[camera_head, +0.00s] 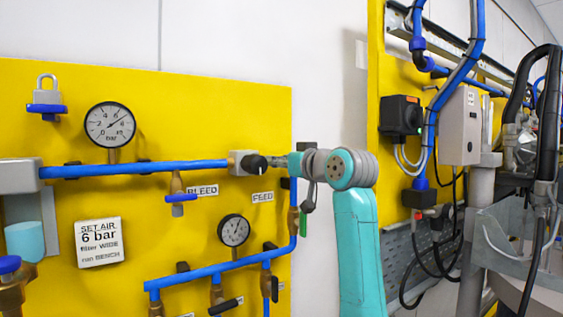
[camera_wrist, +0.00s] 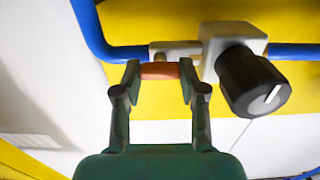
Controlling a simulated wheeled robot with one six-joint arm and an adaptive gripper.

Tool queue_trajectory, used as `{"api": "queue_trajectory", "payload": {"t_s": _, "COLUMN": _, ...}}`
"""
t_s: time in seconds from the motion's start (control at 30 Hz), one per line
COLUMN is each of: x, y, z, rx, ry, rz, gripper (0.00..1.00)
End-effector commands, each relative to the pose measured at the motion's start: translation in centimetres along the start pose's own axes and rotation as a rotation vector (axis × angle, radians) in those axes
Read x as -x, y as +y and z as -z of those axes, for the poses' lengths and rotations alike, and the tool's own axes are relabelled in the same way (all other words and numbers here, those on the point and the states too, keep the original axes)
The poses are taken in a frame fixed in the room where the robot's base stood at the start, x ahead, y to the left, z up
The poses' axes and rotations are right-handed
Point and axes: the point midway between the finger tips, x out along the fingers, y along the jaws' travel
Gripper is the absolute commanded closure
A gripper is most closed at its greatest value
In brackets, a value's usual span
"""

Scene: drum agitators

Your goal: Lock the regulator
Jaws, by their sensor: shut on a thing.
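The regulator is a pale grey block (camera_head: 238,163) with a round black knob (camera_head: 256,165) on the yellow panel, in line with the blue pipe. In the wrist view its black knob (camera_wrist: 254,82) shows close up, with a white mark on its face. My gripper (camera_wrist: 160,72) is shut on a small orange-red piece (camera_wrist: 158,71), just left of the knob in that view. A grey fitting with a brass part lies behind this piece. In the head view my gripper (camera_head: 284,162) is at the right of the knob, and the held piece cannot be made out. The fingers appear clear of the knob.
Two gauges (camera_head: 110,125) (camera_head: 234,230), a blue-handled bleed valve (camera_head: 181,198) and blue pipes stand out from the panel. A second yellow panel with boxes and cables (camera_head: 460,125) is at the right.

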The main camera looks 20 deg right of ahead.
Motion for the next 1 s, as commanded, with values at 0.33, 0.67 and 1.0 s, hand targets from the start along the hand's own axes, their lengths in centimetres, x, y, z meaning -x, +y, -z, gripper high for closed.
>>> {"api": "queue_trajectory", "payload": {"t_s": 0.33, "x": 0.00, "y": 0.04, "z": -0.02, "rx": -0.078, "ry": 0.000, "rz": 0.000, "gripper": 0.93}}
{"api": "queue_trajectory", "payload": {"t_s": 0.67, "x": 0.00, "y": 0.17, "z": -0.04, "rx": -0.336, "ry": 0.000, "rz": 0.000, "gripper": 0.93}}
{"api": "queue_trajectory", "payload": {"t_s": 1.0, "x": 0.00, "y": 0.31, "z": -0.12, "rx": -0.660, "ry": 0.000, "rz": 0.000, "gripper": 0.93}}
